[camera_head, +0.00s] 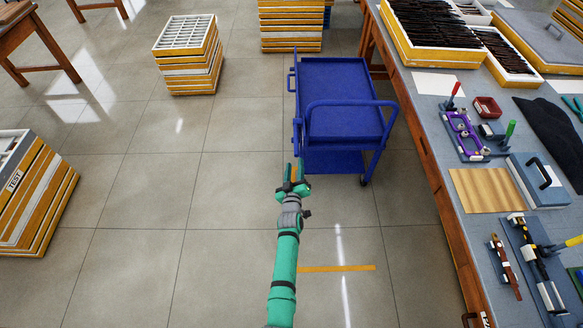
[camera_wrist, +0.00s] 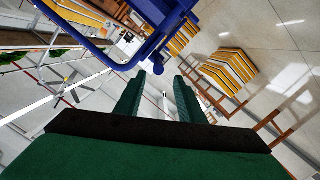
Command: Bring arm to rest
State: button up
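My green arm (camera_head: 284,262) reaches forward over the tiled floor in the head view. My gripper (camera_head: 295,168) is at its far end, in front of the blue cart (camera_head: 342,95) in the picture. In the wrist view, the two green fingers of my gripper (camera_wrist: 159,77) stand apart with nothing between them. The gripper is open and empty. Part of the blue cart shows beyond the fingertips at the top of the wrist view (camera_wrist: 150,14).
A workbench (camera_head: 446,128) with trays, tools and fixtures runs along the right. Stacks of yellow and white trays stand at the back left (camera_head: 188,55), back (camera_head: 291,22) and left (camera_head: 40,195). The floor (camera_head: 150,260) left of my arm is clear.

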jog(key=shift+w, duration=0.1)
jog(key=s+d, duration=0.4)
jog(key=s, duration=0.5)
jog(key=s+d+r, duration=0.1)
jog(key=s+d, duration=0.3)
jog(key=s, duration=0.5)
jog(key=s+d, duration=0.4)
jog(key=s, duration=0.6)
jog(key=s+a+r+m+g, duration=0.1)
jog(key=s+a+r, duration=0.15)
jog(key=s, duration=0.55)
jog(key=s+a+r+m, duration=0.1)
jog(key=s+r, duration=0.2)
jog(key=s, duration=0.4)
jog(key=s+a+r+m, duration=0.2)
jog(key=s+r, duration=0.4)
jog(key=s+a+r+m, duration=0.2)
jog(key=s+a+r, duration=0.1)
jog(key=s+r, duration=0.3)
jog(key=shift+a+r+m, duration=0.35)
jog(key=shift+r+m, duration=0.05)
jog(key=shift+r, duration=0.15)
